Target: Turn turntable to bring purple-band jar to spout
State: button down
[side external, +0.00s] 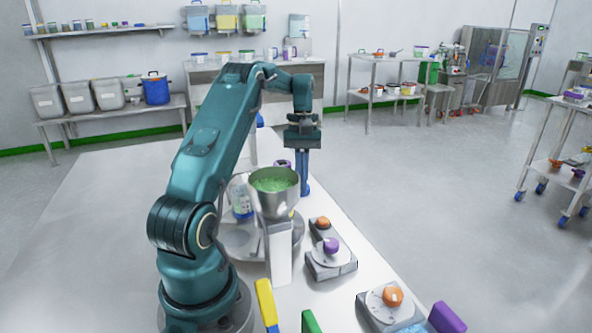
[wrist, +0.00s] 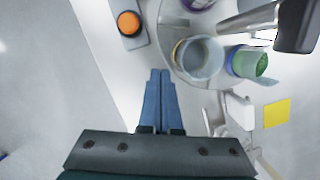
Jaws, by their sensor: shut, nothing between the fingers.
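The round grey turntable (side external: 228,243) stands on the bench, partly hidden by my arm and the metal hopper (side external: 273,196) of green granules. It also shows in the wrist view (wrist: 183,73). In that view, the purple-band jar (wrist: 198,4) is cut off by the top edge. A yellow-band jar (wrist: 200,58) and a blue-band jar (wrist: 246,63) with green contents stand on the turntable. My gripper (side external: 305,191) points down beside the turntable, shut and empty; its blue fingers also show in the wrist view (wrist: 160,72). The spout outlet cannot be made out clearly.
A small box with an orange knob (side external: 322,223), a purple-knob box (side external: 331,248) and an orange-knob box (side external: 392,298) line the bench's right edge. The hopper's white post (side external: 279,260) stands close to the turntable. The bench's far left is clear.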

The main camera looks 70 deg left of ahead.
aim_at(302, 224)
jog(key=x, duration=0.3)
jog(key=shift+s+d+f, duration=0.15)
jog(key=shift+d+f, duration=0.05)
jog(key=shift+d, duration=0.15)
jog(key=shift+s+d, duration=0.35)
jog(key=shift+d, duration=0.45)
jog(key=shift+s+d, duration=0.3)
jog(key=shift+d, duration=0.45)
jog(key=d+m, duration=0.2)
jog(key=m, duration=0.1)
jog(key=shift+s+d+g, duration=0.3)
jog(key=shift+d+g, duration=0.05)
jog(key=shift+g, duration=0.05)
jog(key=shift+s+d+m+y, duration=0.2)
jog(key=shift+d+m+y, duration=0.15)
jog(key=shift+m, duration=0.35)
jog(key=shift+w, duration=0.1)
